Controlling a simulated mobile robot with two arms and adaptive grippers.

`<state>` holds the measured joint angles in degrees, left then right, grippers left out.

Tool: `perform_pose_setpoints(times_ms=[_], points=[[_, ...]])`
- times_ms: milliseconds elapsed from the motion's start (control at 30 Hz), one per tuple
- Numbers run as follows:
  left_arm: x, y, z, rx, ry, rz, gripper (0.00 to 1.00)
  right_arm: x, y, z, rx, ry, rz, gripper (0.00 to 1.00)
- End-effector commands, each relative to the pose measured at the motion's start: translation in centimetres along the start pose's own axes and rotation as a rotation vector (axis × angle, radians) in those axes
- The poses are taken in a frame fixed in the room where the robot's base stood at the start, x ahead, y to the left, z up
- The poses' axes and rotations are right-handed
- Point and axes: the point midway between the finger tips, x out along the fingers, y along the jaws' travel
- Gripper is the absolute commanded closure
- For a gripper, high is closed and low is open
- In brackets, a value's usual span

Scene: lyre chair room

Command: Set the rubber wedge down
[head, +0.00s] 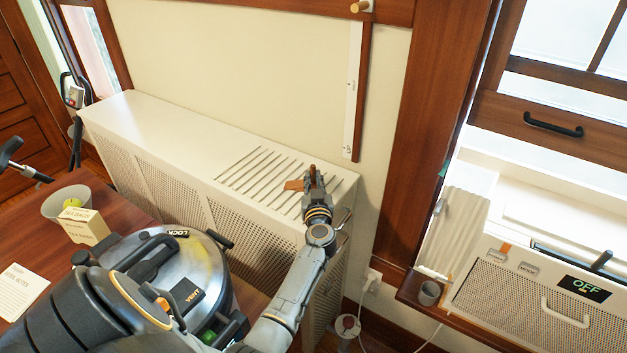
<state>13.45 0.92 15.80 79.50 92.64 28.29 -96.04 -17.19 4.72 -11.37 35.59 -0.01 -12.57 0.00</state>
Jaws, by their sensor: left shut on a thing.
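My left gripper (314,181) is over the slatted grille at the right end of the long white radiator cover (190,140). It is shut on the rubber wedge (293,185), a small orange-brown piece showing at the left of the fingers. The fingers hide the rest of the wedge. I cannot tell whether the wedge touches the cover's top. My right gripper is not in view.
The cover's top is clear to the left. A lidded metal pot (205,262), tea bag box (84,226) and bowl (62,205) stand on the wooden table (118,197). A white unit (545,300) reading OFF and a grey cup (429,293) are at right.

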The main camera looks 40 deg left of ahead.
Motion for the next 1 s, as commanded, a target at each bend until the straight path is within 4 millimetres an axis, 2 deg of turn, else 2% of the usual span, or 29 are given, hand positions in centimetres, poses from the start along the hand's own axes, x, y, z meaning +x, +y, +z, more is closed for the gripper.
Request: perform_pose_setpoints(times_ms=[33,133,500,667,1000], points=[[0.0,0.0,0.1,0.001,0.0,0.0,0.81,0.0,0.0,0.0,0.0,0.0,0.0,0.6],[0.0,0.0,0.1,0.001,0.0,0.0,0.62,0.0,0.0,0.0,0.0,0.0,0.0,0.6],[0.0,0.0,-0.4,-0.002,0.001,0.0,0.62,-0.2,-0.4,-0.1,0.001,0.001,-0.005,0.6],[-2.5,0.0,-0.6,0.003,-0.004,0.002,0.62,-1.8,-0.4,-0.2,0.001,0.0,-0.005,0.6],[-9.6,0.0,-0.5,0.001,-0.003,0.001,0.62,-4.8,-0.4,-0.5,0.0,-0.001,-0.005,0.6]])
